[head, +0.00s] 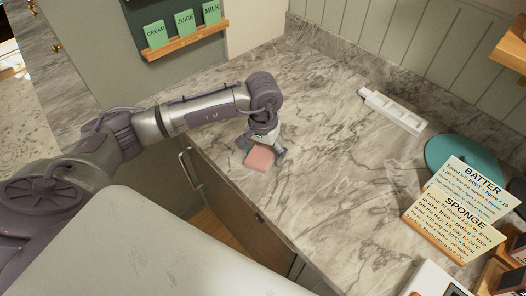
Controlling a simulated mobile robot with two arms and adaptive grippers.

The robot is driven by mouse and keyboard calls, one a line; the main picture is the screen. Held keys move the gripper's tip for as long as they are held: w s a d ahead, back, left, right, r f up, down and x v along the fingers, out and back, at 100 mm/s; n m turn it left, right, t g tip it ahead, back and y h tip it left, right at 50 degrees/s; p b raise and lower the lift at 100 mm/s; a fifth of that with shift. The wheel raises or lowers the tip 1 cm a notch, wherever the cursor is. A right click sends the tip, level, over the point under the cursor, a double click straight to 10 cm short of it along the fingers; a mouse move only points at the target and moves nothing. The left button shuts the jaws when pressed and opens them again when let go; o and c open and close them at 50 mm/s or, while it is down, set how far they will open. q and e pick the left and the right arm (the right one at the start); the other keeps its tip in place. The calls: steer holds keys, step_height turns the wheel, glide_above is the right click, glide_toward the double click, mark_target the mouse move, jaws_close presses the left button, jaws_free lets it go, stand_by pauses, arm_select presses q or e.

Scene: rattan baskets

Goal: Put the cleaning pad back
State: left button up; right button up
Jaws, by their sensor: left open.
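A pink pad (259,158), likely the cleaning pad, lies on the grey marbled counter near its front edge. My left gripper (266,148) is open and points down right at the pad. Its fingers hide the pad's far side, and one fingertip shows just right of the pad. I cannot tell whether the fingers touch it. My right gripper is not in view.
A long white holder (393,111) with slots lies towards the back right. A wooden ledge (187,41) holds green cards on the wall. The middle counter is clear.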

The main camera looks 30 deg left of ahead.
mark_target(263, 151)
arm_select(q)
steer(key=shift+r, duration=0.1)
step_height(263, 151, up, 12)
steer(key=b, duration=0.3)
stand_by(0.6)
